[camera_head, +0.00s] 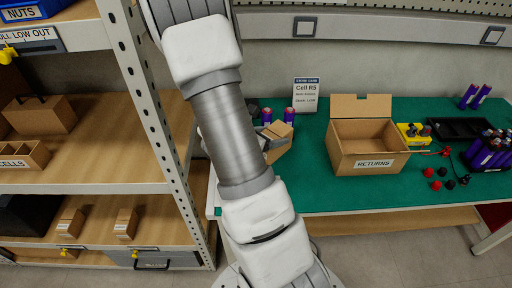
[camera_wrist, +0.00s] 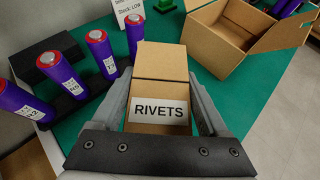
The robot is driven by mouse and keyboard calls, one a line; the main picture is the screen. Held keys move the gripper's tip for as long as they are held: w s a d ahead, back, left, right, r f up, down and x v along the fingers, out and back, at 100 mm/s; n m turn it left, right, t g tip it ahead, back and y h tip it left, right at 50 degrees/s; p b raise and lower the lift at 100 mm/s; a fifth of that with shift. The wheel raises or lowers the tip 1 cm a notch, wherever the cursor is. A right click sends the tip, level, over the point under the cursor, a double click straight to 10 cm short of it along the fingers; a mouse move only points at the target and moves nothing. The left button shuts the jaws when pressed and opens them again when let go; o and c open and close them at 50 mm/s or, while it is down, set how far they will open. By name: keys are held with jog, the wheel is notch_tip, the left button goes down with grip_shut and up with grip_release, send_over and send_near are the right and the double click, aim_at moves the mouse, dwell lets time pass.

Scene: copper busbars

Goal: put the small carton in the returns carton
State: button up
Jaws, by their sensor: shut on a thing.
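The small carton (camera_wrist: 160,75) is a brown box with a white RIVETS label, seen between my gripper's fingers in the wrist view. My gripper (camera_wrist: 162,108) is shut on it. In the head view the small carton (camera_head: 281,129) shows only in part beside my arm, over the left part of the green bench, and my arm hides most of the gripper. Whether it touches the bench I cannot tell. The returns carton (camera_head: 366,150) is an open brown box labelled RETURNS, to the right of my gripper. It also shows at the upper right of the wrist view (camera_wrist: 222,40).
Purple cells (camera_wrist: 100,50) stand in a dark holder left of the small carton. A sign (camera_head: 306,94) stands at the bench's back. A yellow block (camera_head: 412,134), loose red and black parts and more cells (camera_head: 487,152) lie right of the returns carton. Shelving (camera_head: 150,120) stands left.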

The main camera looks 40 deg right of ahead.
jog(key=shift+w+a+f+b, duration=0.15)
jog(key=shift+w+a+f, duration=0.1)
jog(key=shift+w+f, duration=0.95)
jog(key=shift+w+a+f+b, duration=0.1)
jog(key=shift+w+a+f, duration=0.2)
jog(key=shift+w+f, duration=0.85)
jog(key=shift+w+a+f+b, duration=0.2)
jog(key=shift+w+f, duration=0.6)
jog(key=shift+f, duration=0.75)
jog(key=shift+f, duration=0.1)
jog(key=shift+f, duration=0.15)
jog(key=o, duration=1.6)
jog(key=shift+a, duration=0.1)
jog(key=shift+c, duration=0.2)
jog(key=shift+r, duration=0.2)
